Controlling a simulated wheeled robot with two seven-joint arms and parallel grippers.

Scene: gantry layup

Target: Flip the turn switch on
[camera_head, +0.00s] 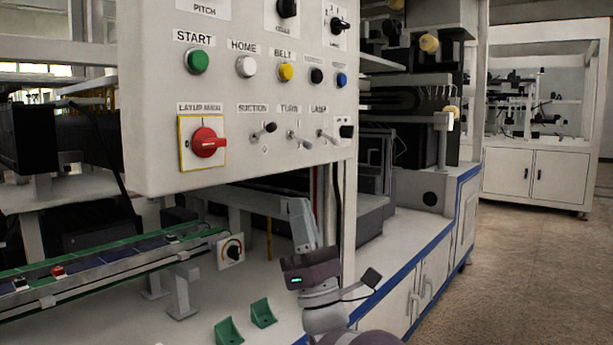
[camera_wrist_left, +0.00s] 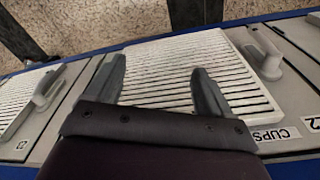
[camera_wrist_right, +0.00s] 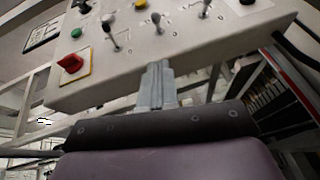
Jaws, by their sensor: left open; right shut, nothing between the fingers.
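The turn switch (camera_head: 293,136) is a small metal toggle under the TURN label on the white control panel (camera_head: 150,100). It sits between the suction switch (camera_head: 264,130) and the lamp switch (camera_head: 324,136). In the right wrist view the turn switch (camera_wrist_right: 157,22) stands ahead of my fingertips. My right gripper (camera_head: 299,203) is shut and empty, fingers pointing up, below the panel's lower edge and apart from the switch. My left gripper (camera_wrist_left: 160,75) is open and empty above a white ribbed plate (camera_wrist_left: 175,70); it is out of the head view.
A red rotary knob (camera_head: 207,142) is left of the switches, with coloured buttons such as the green START button (camera_head: 198,61) above. A conveyor (camera_head: 100,268) and green brackets (camera_head: 263,313) lie below. A panel post (camera_head: 348,220) stands right of my right gripper.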

